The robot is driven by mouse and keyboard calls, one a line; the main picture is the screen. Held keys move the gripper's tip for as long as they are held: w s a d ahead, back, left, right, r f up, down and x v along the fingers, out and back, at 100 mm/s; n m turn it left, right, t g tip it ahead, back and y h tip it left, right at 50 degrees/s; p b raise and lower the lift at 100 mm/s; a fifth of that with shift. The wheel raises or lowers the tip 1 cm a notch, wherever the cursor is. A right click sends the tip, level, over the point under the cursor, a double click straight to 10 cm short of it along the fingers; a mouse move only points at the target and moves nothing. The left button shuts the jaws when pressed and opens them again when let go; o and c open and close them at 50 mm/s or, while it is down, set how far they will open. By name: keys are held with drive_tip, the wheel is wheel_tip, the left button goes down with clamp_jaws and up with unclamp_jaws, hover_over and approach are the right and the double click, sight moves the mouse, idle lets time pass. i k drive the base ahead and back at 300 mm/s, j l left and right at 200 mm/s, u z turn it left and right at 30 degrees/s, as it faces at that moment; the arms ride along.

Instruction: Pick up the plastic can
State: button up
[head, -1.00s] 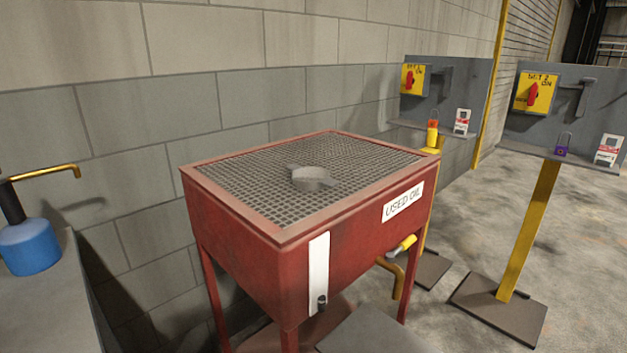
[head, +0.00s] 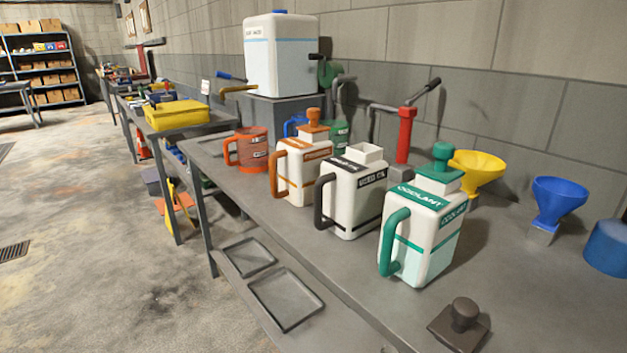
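Three white plastic cans stand upright in a row on the grey bench. The nearest can (head: 424,225) has a green handle, a green cap and a green label reading COOLANT. The middle can (head: 354,195) has a black handle, a dark label that seems to read USED OIL, and an open square white neck. The farthest can (head: 301,172) has an orange handle, an orange cap and an orange label too small to read. The frames do not show which can the task means. My gripper is not in view.
A black knobbed lid (head: 462,322) lies at the bench's front. Yellow (head: 477,170) and blue (head: 558,198) funnels and a red hand pump (head: 404,138) stand behind the cans. An orange jug (head: 249,148) and a large white tank (head: 281,55) are farther back. The floor at left is mostly clear.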

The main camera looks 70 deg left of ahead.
sight(350, 193)
drive_tip(key=u, duration=1.55)
